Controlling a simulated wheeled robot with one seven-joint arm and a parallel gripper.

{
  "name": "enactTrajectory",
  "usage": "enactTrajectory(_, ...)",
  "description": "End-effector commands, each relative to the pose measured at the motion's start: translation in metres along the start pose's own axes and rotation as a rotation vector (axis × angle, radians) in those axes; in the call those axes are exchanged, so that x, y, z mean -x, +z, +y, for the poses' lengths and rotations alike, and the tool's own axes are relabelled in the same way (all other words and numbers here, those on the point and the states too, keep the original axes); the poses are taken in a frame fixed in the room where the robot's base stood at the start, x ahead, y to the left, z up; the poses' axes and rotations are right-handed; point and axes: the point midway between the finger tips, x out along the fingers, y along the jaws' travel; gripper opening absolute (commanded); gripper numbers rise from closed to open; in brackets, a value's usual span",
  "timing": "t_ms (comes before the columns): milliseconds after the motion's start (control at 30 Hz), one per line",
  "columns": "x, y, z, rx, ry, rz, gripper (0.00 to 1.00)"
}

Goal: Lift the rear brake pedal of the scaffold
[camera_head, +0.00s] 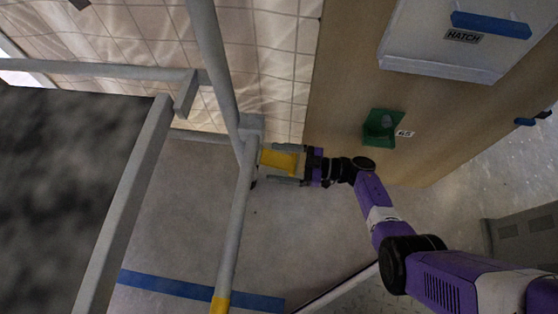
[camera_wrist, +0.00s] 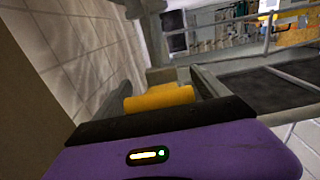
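The yellow brake pedal (camera_head: 278,160) sticks out from the foot of a grey scaffold post (camera_head: 247,150), low near the floor. My gripper (camera_head: 276,164) reaches it from the right, with one finger on each side of the pedal. The fingers are apart, and a small gap shows between the pedal and the lower finger. In the wrist view the yellow pedal (camera_wrist: 160,97) lies between the two grey fingers of my gripper (camera_wrist: 160,85), close to the palm. Whether either finger touches it is unclear. The caster below the pedal is mostly hidden.
A tiled wall (camera_head: 150,30) and a wooden panel (camera_head: 345,70) stand close beyond the gripper. A green holder (camera_head: 380,127) and a white hatch box (camera_head: 440,65) are on the panel. Scaffold rails (camera_head: 125,205) fill the left. Blue tape (camera_head: 190,288) crosses the open floor.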

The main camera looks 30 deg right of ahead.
Motion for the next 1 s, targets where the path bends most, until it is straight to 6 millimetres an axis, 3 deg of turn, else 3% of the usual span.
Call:
enactTrajectory(33,0.000,0.000,0.000,0.000,0.000,0.000,0.76)
enactTrajectory(400,0.000,0.000,0.000,0.000,0.000,0.000,0.03)
enactTrajectory(433,0.000,0.000,0.000,0.000,0.000,0.000,0.00)
enactTrajectory(1000,0.004,-0.015,0.000,-0.003,0.001,-0.135,0.00)
